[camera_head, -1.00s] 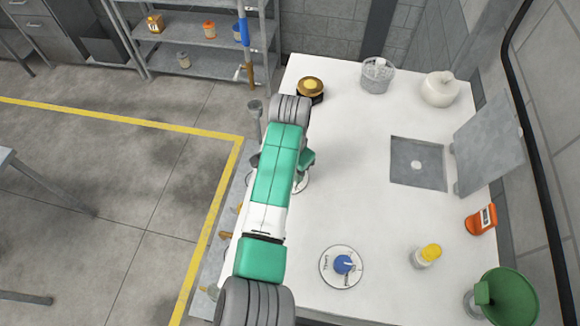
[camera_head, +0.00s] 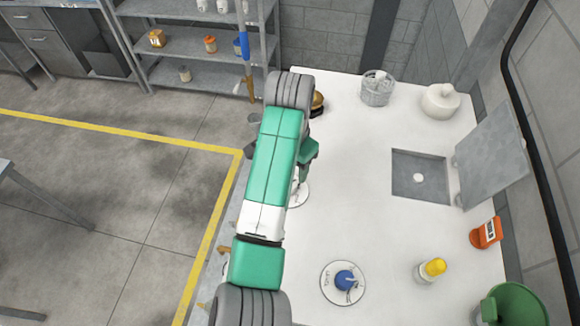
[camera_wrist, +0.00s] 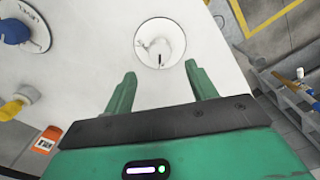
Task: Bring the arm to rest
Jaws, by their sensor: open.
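My green arm reaches over the left edge of the white table (camera_head: 400,240) in the head view. My gripper (camera_wrist: 158,85) shows in the wrist view with its two green fingers apart and nothing between them. Past the fingertips, on the table, is a round white plate (camera_wrist: 160,43) with a light-coloured fitting on it. In the head view this plate (camera_head: 300,194) is partly hidden by my arm. A second plate with a blue knob (camera_head: 345,280) is at the front of the table.
On the table stand a yellow-capped bottle (camera_head: 432,269), an orange device (camera_head: 486,233), a green funnel (camera_head: 515,305), a white jar (camera_head: 440,101) and a clear container (camera_head: 377,88). A square recess (camera_head: 420,176) has its grey lid (camera_head: 490,155) raised. Shelves (camera_head: 205,45) stand behind. The table's middle is clear.

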